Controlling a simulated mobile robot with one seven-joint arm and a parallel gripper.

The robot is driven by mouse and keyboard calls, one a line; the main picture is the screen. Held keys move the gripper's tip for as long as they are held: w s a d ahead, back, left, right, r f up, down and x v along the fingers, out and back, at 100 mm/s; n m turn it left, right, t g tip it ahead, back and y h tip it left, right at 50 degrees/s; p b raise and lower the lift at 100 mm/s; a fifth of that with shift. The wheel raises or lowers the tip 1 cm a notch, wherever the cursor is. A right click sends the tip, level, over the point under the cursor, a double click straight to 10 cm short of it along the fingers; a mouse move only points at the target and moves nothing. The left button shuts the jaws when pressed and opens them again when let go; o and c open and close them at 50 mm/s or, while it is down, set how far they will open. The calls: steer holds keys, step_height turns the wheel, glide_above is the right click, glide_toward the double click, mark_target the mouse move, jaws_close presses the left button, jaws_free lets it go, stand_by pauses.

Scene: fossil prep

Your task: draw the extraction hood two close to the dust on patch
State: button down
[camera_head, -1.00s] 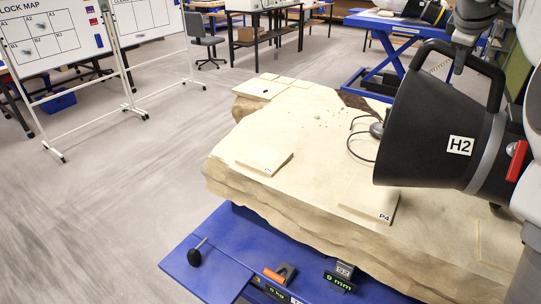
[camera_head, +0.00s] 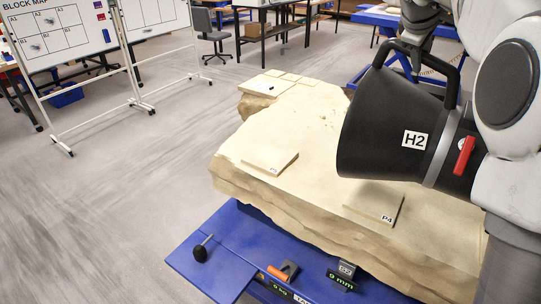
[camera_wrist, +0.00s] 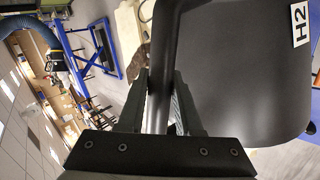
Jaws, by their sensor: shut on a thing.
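The extraction hood H2 (camera_head: 380,130) is a black cone with a grey band, a red lever and a looped handle. My gripper (camera_head: 412,38) is shut on that handle, and the wrist view shows the handle (camera_wrist: 160,75) between both fingers (camera_wrist: 162,105). The hood hangs above the right part of the pale stone block, its wide mouth facing left. A raised patch labelled P4 (camera_head: 372,200) lies just below the hood. Another raised patch (camera_head: 268,158), its label too small to read surely, lies left of it. Hood and arm hide the block's right part; I cannot make out dust clearly.
The stone block (camera_head: 240,185) rests on a blue table (camera_head: 225,240) with an orange-handled tool (camera_head: 284,271) and a 9 mm tag (camera_head: 341,281) at its front. Whiteboards (camera_head: 60,35) stand back left. The floor at left is clear.

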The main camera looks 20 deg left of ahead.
steer(key=shift+a, duration=0.2)
steer(key=w+a+p, duration=0.2)
steer(key=a+p, duration=0.4)
steer(key=a, duration=0.9)
steer(key=shift+w+a+p, duration=0.2)
steer(key=shift+a+p, duration=0.15)
steer(key=shift+a, duration=0.05)
steer(key=c, duration=0.6)
jaws_free()
steer(key=shift+o, duration=0.5)
steer(key=shift+d, duration=0.15)
steer(key=v, duration=0.8)
